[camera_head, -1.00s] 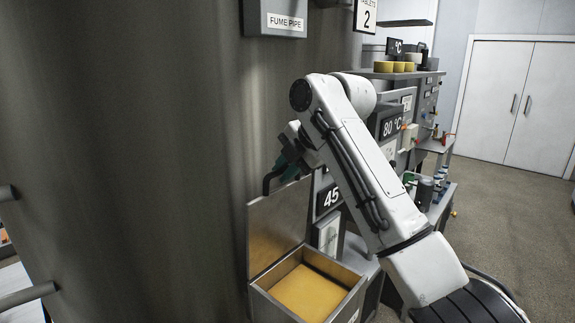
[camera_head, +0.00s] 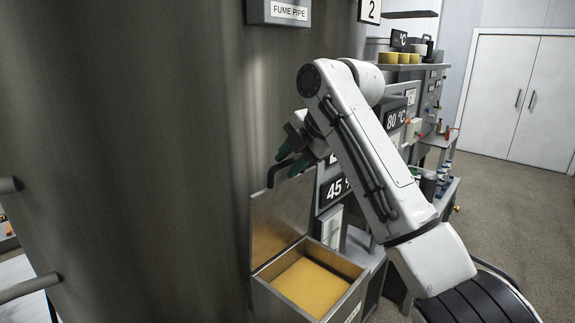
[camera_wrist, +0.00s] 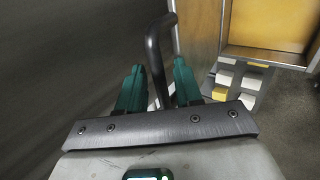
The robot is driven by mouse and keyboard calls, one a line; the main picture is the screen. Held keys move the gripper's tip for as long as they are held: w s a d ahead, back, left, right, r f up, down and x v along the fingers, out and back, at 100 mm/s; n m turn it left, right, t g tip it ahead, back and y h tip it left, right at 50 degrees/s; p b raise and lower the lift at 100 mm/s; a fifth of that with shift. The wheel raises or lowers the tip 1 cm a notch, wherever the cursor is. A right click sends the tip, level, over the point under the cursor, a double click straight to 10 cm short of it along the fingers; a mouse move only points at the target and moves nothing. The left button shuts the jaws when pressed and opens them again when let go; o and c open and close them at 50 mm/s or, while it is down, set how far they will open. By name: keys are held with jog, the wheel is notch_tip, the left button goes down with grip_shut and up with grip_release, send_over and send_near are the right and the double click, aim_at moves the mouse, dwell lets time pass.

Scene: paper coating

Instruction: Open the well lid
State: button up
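The well (camera_head: 360,290) is a grey metal box with a yellow-orange fill, low in the head view; it also shows at the top right of the wrist view (camera_wrist: 225,28). Its lid (camera_head: 283,215) stands raised, nearly upright, at the well's back edge beside the dark cylinder. A dark bent handle (camera_head: 272,177) sticks out at the lid's top; in the wrist view the handle (camera_wrist: 153,50) runs down between my fingers. My gripper (camera_head: 292,158) has green fingers. In the wrist view, my gripper (camera_wrist: 159,70) is open around the handle, with a gap on the right side.
A big dark metal cylinder (camera_head: 130,130) fills the left, close to the lid and my gripper. Panels with a "45" sign (camera_head: 334,190) and an "80 °C" sign (camera_head: 395,118) stand behind my arm. Open floor (camera_head: 510,210) lies at the right, before white doors (camera_head: 508,100).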

jog(key=b+v, duration=0.2)
jog(key=v, duration=0.7)
jog(key=shift+r, duration=0.25)
